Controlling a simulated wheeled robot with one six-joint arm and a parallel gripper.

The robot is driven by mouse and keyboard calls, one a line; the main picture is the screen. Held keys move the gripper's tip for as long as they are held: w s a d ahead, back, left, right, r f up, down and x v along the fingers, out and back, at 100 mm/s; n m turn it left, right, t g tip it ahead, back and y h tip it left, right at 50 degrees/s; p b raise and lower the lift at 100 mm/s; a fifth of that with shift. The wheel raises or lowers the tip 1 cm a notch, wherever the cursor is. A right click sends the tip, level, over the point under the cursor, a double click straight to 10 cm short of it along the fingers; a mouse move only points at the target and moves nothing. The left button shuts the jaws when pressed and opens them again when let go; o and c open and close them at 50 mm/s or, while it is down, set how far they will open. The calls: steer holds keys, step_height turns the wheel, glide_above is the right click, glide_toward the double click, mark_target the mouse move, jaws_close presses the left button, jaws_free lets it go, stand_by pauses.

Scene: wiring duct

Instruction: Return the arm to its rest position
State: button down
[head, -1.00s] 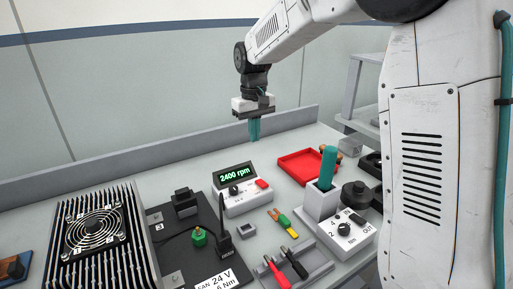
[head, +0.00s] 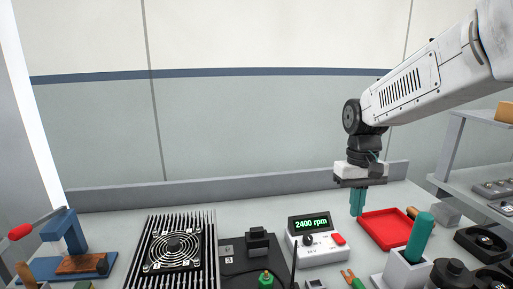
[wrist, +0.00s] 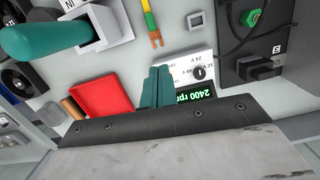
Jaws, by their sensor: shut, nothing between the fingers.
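My gripper (head: 358,202) hangs pointing down above the far part of the bench, behind the 2400 rpm display box (head: 317,241) and beside the red tray (head: 385,229). Its teal fingers are together with nothing between them. In the wrist view the closed fingers (wrist: 157,86) show in front of the display box (wrist: 195,69), with the red tray (wrist: 100,97) to their left. My white arm reaches in from the upper right.
A teal-handled tool (head: 419,237) stands upright in a white holder (head: 404,270) at the right. A finned heat sink with a fan (head: 174,249) and a blue clamp (head: 66,236) are at the left. A grey shelf (head: 453,147) stands at the right. Above the bench's back is clear.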

steer(key=s+d+r+m+t, duration=0.1)
steer(key=s, duration=1.2)
steer(key=s+d+r+t, duration=0.1)
steer(key=s+r+t, duration=0.1)
steer(key=s, duration=1)
steer(key=n+g, duration=0.1)
steer(key=g, duration=0.3)
glide_above(344, 241)
steer(key=s, duration=0.2)
steer(key=w+x, duration=0.1)
steer(key=x, duration=0.3)
steer(key=w, duration=0.4)
steer(key=shift+n+t, duration=0.3)
steer(key=shift+n, duration=0.1)
steer(key=f, duration=0.4)
steer(key=s+f, duration=0.1)
steer(key=f, duration=0.7)
steer(key=shift+s+a+f, duration=0.2)
steer(key=shift+s, duration=0.2)
steer(key=shift+d, duration=0.1)
